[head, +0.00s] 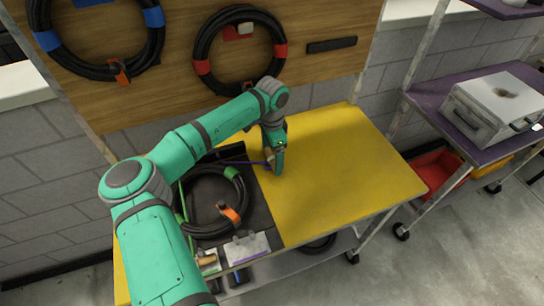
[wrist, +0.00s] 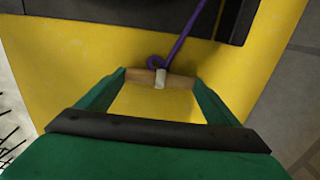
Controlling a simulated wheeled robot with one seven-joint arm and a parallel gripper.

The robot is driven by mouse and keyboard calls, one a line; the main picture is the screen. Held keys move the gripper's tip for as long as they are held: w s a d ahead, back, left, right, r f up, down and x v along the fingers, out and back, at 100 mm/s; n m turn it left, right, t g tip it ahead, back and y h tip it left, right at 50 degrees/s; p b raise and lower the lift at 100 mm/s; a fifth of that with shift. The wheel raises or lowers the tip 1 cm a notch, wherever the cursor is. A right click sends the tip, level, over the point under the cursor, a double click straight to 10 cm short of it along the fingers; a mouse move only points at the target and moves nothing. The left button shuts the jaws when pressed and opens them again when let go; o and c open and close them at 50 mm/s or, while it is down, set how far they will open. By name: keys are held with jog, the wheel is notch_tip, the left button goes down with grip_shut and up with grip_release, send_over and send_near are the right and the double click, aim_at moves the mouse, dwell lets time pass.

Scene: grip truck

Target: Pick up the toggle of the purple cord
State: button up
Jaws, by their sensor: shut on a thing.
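The toggle (wrist: 178,80) is a short light-brown wooden bar with a pale band at its middle. The purple cord (wrist: 188,37) loops at the toggle's middle and runs up out of the wrist view. It also shows in the head view as a thin purple line (head: 254,164) left of my gripper. My gripper (wrist: 160,78) is shut on the toggle, with one green finger at each end of the bar. In the head view my gripper (head: 277,168) is over the yellow table (head: 335,160), near the dark mat's right edge. The cord's far end is hidden.
A coiled black cable (head: 185,205) with green and orange ties lies on the dark mat (head: 258,208). Cards (head: 247,248) lie at the front. More coils (head: 203,45) hang on the wooden board (head: 170,45) behind. The table's right part is clear. A shelf cart (head: 450,95) stands right.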

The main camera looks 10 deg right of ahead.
aim_at(272, 158)
jog(key=shift+r, duration=0.35)
notch_tip(272, 158, up, 2)
jog(key=shift+s+r, duration=0.1)
jog(key=shift+r, duration=0.15)
jog(key=s+a+r, duration=0.1)
jog(key=s+r, duration=0.5)
jog(key=s, duration=0.7)
jog(key=shift+s+a+r, duration=0.15)
jog(key=shift+s, duration=0.2)
jog(key=shift+w+f, duration=0.2)
jog(key=shift+w, duration=0.45)
